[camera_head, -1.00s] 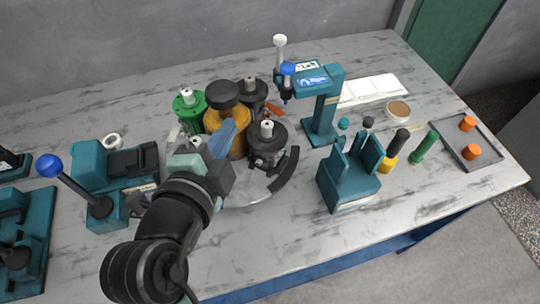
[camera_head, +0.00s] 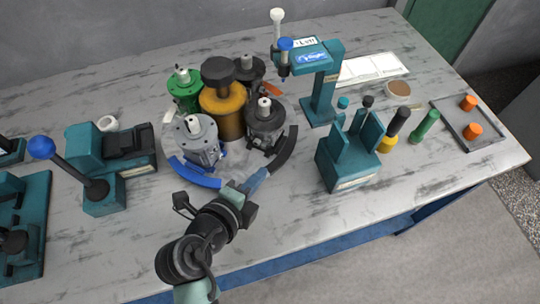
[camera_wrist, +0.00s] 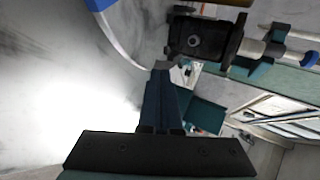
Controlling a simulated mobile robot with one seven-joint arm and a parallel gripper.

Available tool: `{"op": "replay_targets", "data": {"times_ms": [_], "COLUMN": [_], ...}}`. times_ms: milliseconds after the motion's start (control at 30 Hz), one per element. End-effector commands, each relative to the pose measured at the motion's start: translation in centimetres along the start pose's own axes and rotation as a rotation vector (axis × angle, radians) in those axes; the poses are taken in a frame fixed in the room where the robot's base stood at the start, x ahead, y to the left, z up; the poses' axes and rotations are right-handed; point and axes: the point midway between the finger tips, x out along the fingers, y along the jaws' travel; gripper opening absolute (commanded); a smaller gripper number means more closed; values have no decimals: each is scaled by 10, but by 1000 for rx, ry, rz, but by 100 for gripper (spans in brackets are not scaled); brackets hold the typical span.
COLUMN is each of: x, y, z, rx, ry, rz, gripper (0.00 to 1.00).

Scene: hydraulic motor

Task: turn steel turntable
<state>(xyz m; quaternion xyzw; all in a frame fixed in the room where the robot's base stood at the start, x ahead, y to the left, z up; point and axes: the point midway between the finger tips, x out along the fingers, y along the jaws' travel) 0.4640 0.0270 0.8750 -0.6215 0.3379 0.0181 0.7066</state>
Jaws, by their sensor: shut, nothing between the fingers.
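The steel turntable (camera_head: 234,157) is a light grey round plate in the middle of the table. A blue arc (camera_head: 192,173) lines its front left rim and a black arc (camera_head: 284,150) its right rim. It carries a grey motor (camera_head: 196,140), a green motor (camera_head: 185,90), dark motors (camera_head: 265,122) and a central amber post with a black knob (camera_head: 221,70). My gripper (camera_head: 262,173) is shut and empty at the turntable's front edge, between the two arcs; I cannot tell whether it touches. In the wrist view, its blue fingers (camera_wrist: 163,95) are together, with a curved pale edge beyond.
A teal press (camera_head: 320,90) stands behind right, and a teal fixture (camera_head: 348,155) right of the turntable. A teal device with a blue-ball lever (camera_head: 42,148) is at left. Bottles (camera_head: 425,127) and a tray with orange caps (camera_head: 485,145) lie at right. The front table strip is mostly clear.

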Motion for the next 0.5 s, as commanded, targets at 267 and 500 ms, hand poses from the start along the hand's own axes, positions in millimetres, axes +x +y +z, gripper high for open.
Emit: {"op": "replay_targets", "data": {"times_ms": [267, 500], "x": [40, 50], "y": [-17, -21], "z": [0, 0], "rx": [2, 1], "ry": [1, -2], "rz": [0, 0], "gripper": [0, 0]}}
